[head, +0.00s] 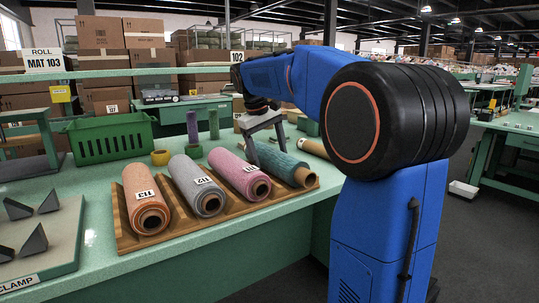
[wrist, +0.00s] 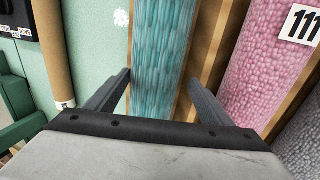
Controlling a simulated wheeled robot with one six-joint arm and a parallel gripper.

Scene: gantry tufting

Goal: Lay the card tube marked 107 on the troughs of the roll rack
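A bare brown card tube (wrist: 52,55) lies on the green table at the left of the wrist view, with a small label at its near end that I cannot read. In the head view a tan tube (head: 313,148) lies just behind the teal roll. The wooden roll rack (head: 121,222) bears an orange roll marked 113 (head: 146,195), a grey roll marked 112 (head: 196,184), a pink roll marked 111 (head: 238,172) and a teal roll (head: 283,166). My gripper (wrist: 159,78) is open, its fingers on either side of the teal roll; contact is unclear.
A green crate (head: 110,138), purple and green upright spools (head: 192,127) and a yellow ring (head: 160,157) stand behind the rack. A clamp board (head: 75,235) with dark wedges lies at left. Green table shows between the tube and the rack.

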